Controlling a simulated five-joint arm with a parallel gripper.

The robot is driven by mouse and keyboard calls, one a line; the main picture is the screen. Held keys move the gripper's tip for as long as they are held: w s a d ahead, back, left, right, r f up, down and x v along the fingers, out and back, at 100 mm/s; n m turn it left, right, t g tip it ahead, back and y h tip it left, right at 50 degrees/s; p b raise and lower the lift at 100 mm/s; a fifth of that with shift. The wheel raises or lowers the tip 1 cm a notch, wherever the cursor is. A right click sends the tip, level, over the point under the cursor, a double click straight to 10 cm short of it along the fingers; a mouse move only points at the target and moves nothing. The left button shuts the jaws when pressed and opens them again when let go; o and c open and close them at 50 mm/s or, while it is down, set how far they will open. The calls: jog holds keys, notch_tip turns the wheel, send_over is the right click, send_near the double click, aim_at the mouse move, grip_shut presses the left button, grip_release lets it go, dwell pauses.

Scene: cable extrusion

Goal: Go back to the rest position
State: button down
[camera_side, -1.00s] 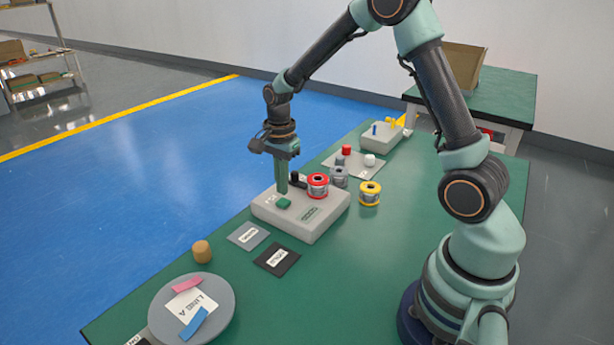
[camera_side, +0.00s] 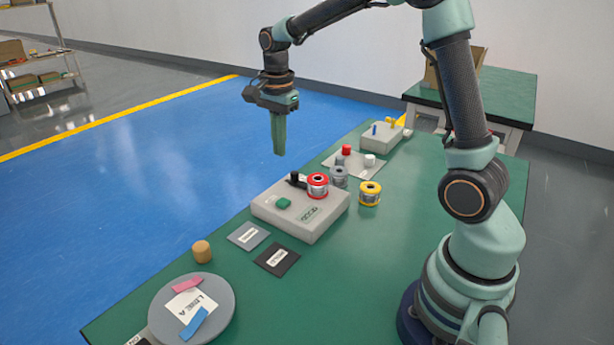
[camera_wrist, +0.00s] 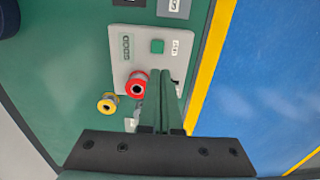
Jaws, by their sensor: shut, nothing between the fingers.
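My gripper (camera_side: 279,151) hangs in the air above the grey control box, pointing down, with its green fingers together and nothing between them. In the wrist view my gripper (camera_wrist: 165,75) shows its fingers side by side in front of the box. The grey control box (camera_side: 323,221) lies on the green table (camera_side: 350,275). It bears a green button (camera_side: 283,203), a black knob (camera_side: 295,176) and a red-rimmed spool (camera_side: 317,185). The box also shows in the wrist view (camera_wrist: 121,70), with the green button (camera_wrist: 157,46) and the red-rimmed spool (camera_wrist: 135,84).
A yellow spool (camera_side: 369,193) and a grey spool (camera_side: 339,176) stand beside the box. Grey (camera_side: 247,236) and black (camera_side: 277,258) labelled cards, a wooden cylinder (camera_side: 201,251) and a round grey plate (camera_side: 222,318) lie toward the front. A smaller grey box (camera_side: 381,137) is at the back.

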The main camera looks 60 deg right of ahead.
jog(key=s+a+r+n+t, duration=0.2)
jog(key=s+a+r+n, duration=0.1)
jog(key=s+n, duration=0.4)
jog(key=s+a+r+n+t, duration=0.3)
jog(key=s+n, duration=0.4)
jog(key=n, duration=0.4)
jog(key=shift+s+a+r, duration=0.15)
jog(key=shift+a+r, duration=0.1)
jog(key=shift+a, duration=0.35)
